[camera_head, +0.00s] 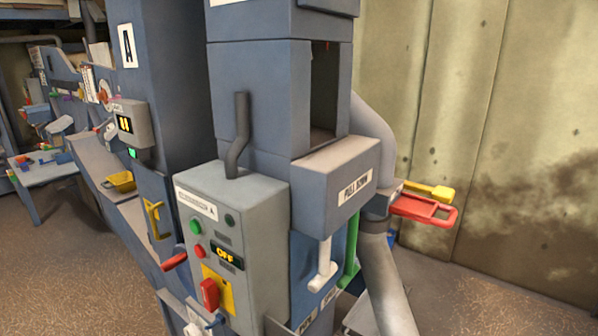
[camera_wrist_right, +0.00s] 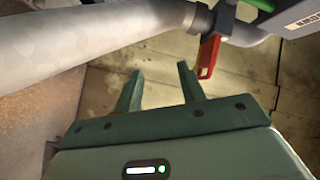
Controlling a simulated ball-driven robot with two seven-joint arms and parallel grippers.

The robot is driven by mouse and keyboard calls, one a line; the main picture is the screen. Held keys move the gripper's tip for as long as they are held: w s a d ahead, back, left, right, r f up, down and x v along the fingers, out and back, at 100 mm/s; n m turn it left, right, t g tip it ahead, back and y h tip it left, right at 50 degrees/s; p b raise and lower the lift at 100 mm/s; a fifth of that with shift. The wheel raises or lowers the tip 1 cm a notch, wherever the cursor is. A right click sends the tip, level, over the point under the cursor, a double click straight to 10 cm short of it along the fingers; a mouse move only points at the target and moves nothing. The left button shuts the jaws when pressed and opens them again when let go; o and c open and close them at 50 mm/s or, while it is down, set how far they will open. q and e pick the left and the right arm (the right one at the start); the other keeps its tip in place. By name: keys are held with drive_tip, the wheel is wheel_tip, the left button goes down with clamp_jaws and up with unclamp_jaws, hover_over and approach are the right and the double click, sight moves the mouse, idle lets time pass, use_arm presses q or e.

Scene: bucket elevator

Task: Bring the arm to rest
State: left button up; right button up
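My right gripper (camera_wrist_right: 158,90) shows in the right wrist view, its two dark green fingers apart with nothing between them. Beyond the fingertips lies a tan panelled surface. A red handle (camera_wrist_right: 209,56) hangs to the right of the fingers, apart from them. A thick grey pipe (camera_wrist_right: 90,38) crosses above the fingers. Neither gripper shows in the head view, and my left gripper is in no view.
In the head view a grey control box (camera_head: 240,228) reading OFF stands in front of the blue elevator housing (camera_head: 260,95). A red handle (camera_head: 425,208) and a yellow one (camera_head: 430,190) stick out at right. A slanting pipe (camera_head: 383,280) runs below. Floor at right is clear.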

drive_tip(key=s+f+n+g+y+b, duration=0.1)
drive_tip(key=s+f+n+g, duration=0.6)
drive_tip(key=f, duration=0.8)
drive_tip(key=s+f+n+g+b, duration=0.15)
drive_tip(key=s+f+n, duration=0.25)
drive_tip(key=s+f, duration=0.85)
drive_tip(key=s+a+f+n+g+b, duration=0.1)
drive_tip(key=s+f+g, duration=0.3)
drive_tip(key=s+f, duration=0.4)
drive_tip(key=s+a+f+n+g+h+b, duration=0.1)
drive_tip(key=s+f+n+g, duration=0.3)
drive_tip(key=s+f, duration=0.4)
drive_tip(key=s+b, duration=0.1)
drive_tip(key=s, duration=0.4)
drive_tip(key=shift+s+f, duration=0.15)
drive_tip(key=shift+s, duration=0.15)
drive_tip(key=shift+a, duration=0.1)
